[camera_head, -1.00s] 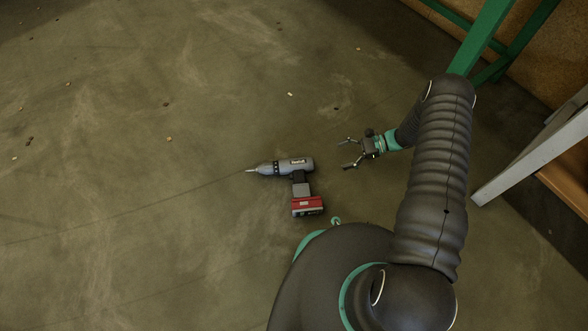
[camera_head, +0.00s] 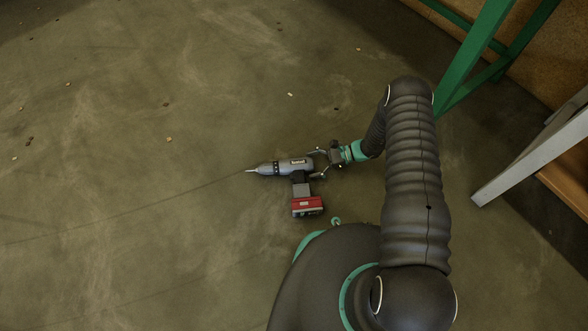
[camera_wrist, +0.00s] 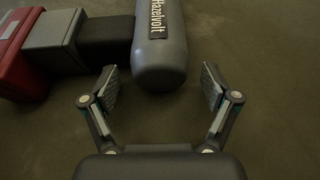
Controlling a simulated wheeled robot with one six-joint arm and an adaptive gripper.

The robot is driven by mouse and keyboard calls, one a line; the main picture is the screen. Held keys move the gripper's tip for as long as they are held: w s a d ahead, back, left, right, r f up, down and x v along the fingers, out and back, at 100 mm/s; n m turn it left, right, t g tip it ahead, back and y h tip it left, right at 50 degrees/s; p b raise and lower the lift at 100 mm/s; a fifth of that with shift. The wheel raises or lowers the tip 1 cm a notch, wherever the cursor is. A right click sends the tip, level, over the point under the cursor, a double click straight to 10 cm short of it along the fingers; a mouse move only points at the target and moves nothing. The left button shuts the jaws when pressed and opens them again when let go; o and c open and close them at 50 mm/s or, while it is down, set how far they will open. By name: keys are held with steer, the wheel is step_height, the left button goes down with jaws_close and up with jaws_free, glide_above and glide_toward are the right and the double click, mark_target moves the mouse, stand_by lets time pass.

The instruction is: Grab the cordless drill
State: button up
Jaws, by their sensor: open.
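The cordless drill (camera_head: 289,167) lies on its side on the floor, with a grey body, a dark handle and a red battery pack (camera_head: 307,205). Its bit points left in the head view. My gripper (camera_head: 316,164) is at the rear end of the drill body, on its right. In the wrist view, the rounded rear of the drill (camera_wrist: 160,55) shows between and just beyond the open fingers of my gripper (camera_wrist: 158,90). A gap shows on each side of the body. The handle and red battery (camera_wrist: 25,50) extend to the left there.
A green metal frame leg (camera_head: 470,60) and a grey beam (camera_head: 530,155) stand at the right. The concrete floor (camera_head: 130,220) left of the drill is clear apart from small scattered bits of debris.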

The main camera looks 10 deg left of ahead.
steer(key=shift+s+a+f, duration=0.1)
steer(key=shift+a, duration=0.2)
jaws_close()
